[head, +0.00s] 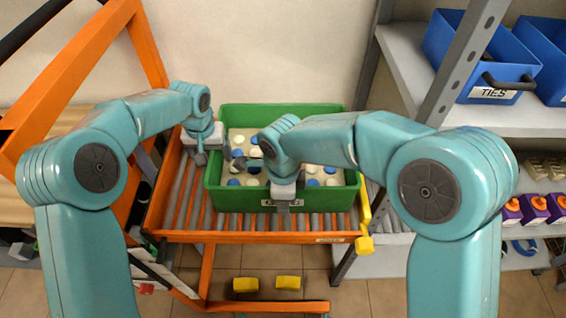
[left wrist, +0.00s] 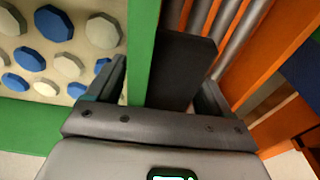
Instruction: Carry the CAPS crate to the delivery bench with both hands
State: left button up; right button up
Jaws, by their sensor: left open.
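The green crate (head: 232,200) sits on a roller rack and holds several blue and white caps. A label on its front wall is mostly hidden behind my right gripper. My left gripper (head: 200,152) is at the crate's left side. In the left wrist view my left gripper (left wrist: 162,76) is open, with one finger over the caps side of the green wall (left wrist: 140,45) and the other outside it. A dark block (left wrist: 182,68) on the wall's outer side lies between the fingers. My right gripper (head: 284,203) points down at the crate's front wall; its jaws are too small to read.
The roller rack (head: 185,237) has an orange frame, with a yellow part (head: 364,243) at its right front corner. Grey shelving (head: 530,122) stands at right with a blue TIES bin (head: 470,55). Two yellow blocks (head: 288,282) show low in front. A wooden surface (head: 60,135) is at left.

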pick_arm(q)
jog(key=shift+a, duration=0.1)
jog(key=c, duration=0.7)
pick_arm(e)
grip_shut()
pick_arm(q)
grip_shut()
jog(key=shift+w+a+r, duration=0.1)
pick_arm(e)
jog(key=shift+d, duration=0.1)
